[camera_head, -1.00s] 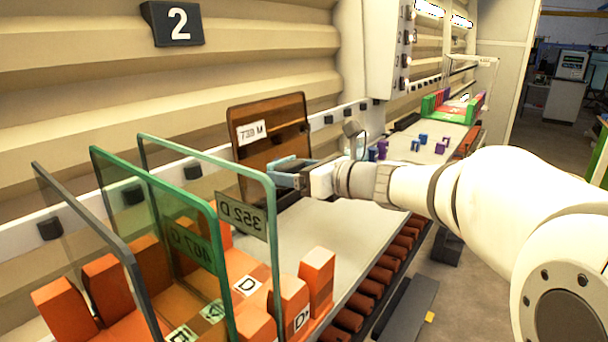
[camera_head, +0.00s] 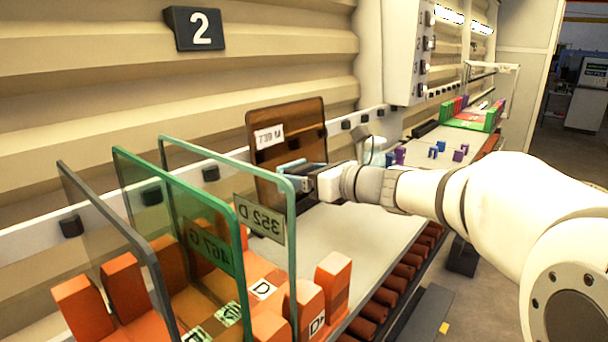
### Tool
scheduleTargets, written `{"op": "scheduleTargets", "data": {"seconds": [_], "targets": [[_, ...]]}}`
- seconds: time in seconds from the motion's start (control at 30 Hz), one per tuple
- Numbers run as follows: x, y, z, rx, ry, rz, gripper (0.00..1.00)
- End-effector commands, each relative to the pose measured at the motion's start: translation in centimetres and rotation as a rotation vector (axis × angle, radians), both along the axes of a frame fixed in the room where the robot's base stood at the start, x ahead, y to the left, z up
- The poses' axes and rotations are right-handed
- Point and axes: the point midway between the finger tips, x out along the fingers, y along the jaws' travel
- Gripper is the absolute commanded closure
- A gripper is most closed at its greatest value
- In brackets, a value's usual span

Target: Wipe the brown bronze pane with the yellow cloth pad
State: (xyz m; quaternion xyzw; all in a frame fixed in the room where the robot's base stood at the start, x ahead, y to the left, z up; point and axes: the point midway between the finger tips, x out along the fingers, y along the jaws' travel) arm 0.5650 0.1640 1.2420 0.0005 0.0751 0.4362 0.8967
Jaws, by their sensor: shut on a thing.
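The brown bronze pane (camera_head: 300,130) stands upright behind the clear pane, near the wall, with a white label at its upper left. My gripper (camera_head: 290,172) is in front of its lower middle, close to its face. I cannot tell whether anything touches the pane. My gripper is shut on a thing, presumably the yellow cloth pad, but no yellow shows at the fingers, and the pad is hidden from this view. The light blue finger parts show, partly behind the clear pane's edge.
A clear pane (camera_head: 228,160) labelled 352 D, a green pane (camera_head: 180,215) and a grey pane (camera_head: 105,230) stand in an orange rack (camera_head: 265,290) at the left. Small purple and blue pieces (camera_head: 400,155) lie beyond my wrist. The grey table top (camera_head: 350,235) is bare in front.

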Motion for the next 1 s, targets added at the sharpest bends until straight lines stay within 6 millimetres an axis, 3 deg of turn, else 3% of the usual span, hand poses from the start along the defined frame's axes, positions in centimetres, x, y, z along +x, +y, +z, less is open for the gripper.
{"op": "scheduleTargets", "data": {"seconds": [1.0], "targets": [[1.2, 1.5, -0.2, 0.000, 0.000, 0.000, 0.42]]}}
